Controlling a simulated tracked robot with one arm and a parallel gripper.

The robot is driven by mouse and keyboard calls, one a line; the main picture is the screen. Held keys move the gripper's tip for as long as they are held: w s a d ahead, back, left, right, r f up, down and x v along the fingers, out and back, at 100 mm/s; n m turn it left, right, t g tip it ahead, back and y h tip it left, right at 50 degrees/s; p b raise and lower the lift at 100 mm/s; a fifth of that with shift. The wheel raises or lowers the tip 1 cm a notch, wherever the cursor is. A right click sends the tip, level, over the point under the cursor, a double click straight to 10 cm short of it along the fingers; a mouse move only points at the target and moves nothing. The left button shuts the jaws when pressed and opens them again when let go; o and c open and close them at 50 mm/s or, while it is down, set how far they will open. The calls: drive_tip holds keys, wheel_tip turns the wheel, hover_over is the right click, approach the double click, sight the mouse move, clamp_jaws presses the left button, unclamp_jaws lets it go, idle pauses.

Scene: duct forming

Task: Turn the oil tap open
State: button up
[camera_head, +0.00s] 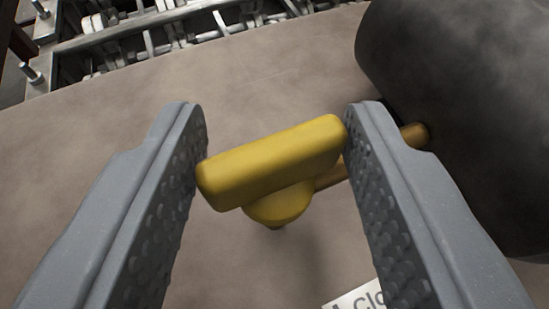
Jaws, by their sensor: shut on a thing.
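The oil tap has a yellow bar handle (272,160) on a round yellow hub. It is in the middle of the head camera view, slanting up to the right. My gripper (272,140) has one grey finger on each side of the handle. The fingers are shut on its two ends, the left finger at the lower end and the right finger at the upper end. A brass-coloured pipe (414,133) runs from the tap behind the right finger toward a dark cylinder. The tap's lower part is mostly hidden under the handle.
A large dark cylinder (460,90) stands close on the right, beside the right finger. A white label (358,298) reading "Clo", cut off, is at the bottom. Metal machinery (190,30) lines the top. The brownish surface (90,160) on the left is clear.

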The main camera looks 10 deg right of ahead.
drive_tip(key=shift+d+r+n+y+p, duration=0.15)
drive_tip(key=shift+n+y+p, duration=0.8)
drive_tip(key=shift+n+y, duration=0.35)
drive_tip(key=shift+d+n+y+p, duration=0.1)
drive_tip(key=shift+n+y+p, duration=0.8)
drive_tip(key=shift+y, duration=0.3)
drive_tip(key=shift+y, duration=0.3)
drive_tip(key=o, duration=1)
drive_tip(key=shift+c, duration=0.2)
drive_tip(key=shift+s, duration=0.15)
